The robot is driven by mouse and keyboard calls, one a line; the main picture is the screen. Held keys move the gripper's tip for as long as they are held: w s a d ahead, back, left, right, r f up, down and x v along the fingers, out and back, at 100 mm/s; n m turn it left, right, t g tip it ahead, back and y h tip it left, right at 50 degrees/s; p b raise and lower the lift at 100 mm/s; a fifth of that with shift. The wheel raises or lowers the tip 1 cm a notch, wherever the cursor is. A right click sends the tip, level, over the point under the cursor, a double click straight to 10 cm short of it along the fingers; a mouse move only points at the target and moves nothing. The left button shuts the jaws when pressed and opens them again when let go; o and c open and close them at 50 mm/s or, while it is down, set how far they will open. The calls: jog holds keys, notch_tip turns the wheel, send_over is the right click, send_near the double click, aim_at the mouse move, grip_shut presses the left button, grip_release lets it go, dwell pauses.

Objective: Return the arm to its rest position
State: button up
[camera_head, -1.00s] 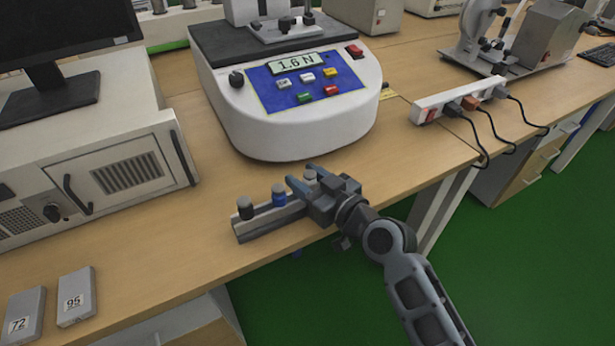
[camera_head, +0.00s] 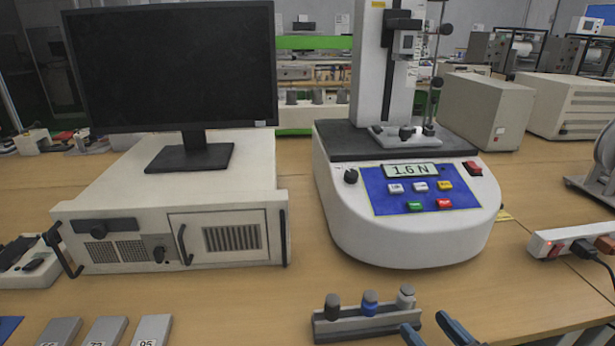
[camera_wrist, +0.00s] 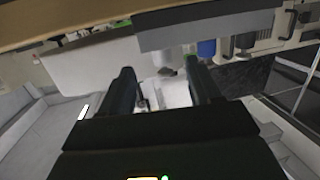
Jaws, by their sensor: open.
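My gripper (camera_head: 432,330) shows only by its two blue-grey fingertips at the bottom edge of the head view. They are spread apart with nothing between them; the rest of my arm is out of that view. In the wrist view my gripper (camera_wrist: 163,90) also shows its two dark fingers apart and empty. The fingertips are just right of the small rack (camera_head: 345,325), which holds a black-capped piece (camera_head: 332,306), a blue piece (camera_head: 370,302) and a grey piece (camera_head: 405,296), all upright.
The white test machine (camera_head: 400,240), its display reading 1.6 N, stands behind the rack. A power strip (camera_head: 560,240) lies at right. A monitor (camera_head: 175,70) stands on a white case (camera_head: 170,230) at left. Numbered blocks (camera_head: 105,333) lie front left. Bare tabletop (camera_head: 510,300) shows at right.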

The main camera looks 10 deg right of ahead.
jog(key=s+m+g+h+p, duration=0.1)
jog(key=s+m+h+p, duration=0.15)
jog(key=s, duration=1.65)
jog(key=s+a+r, duration=0.1)
jog(key=s+r, duration=0.3)
jog(key=s, duration=0.2)
jog(key=s+r+p, duration=0.1)
jog(key=s+r, duration=0.3)
jog(key=s, duration=0.3)
jog(key=shift+a+r, duration=0.15)
jog(key=shift+a, duration=0.2)
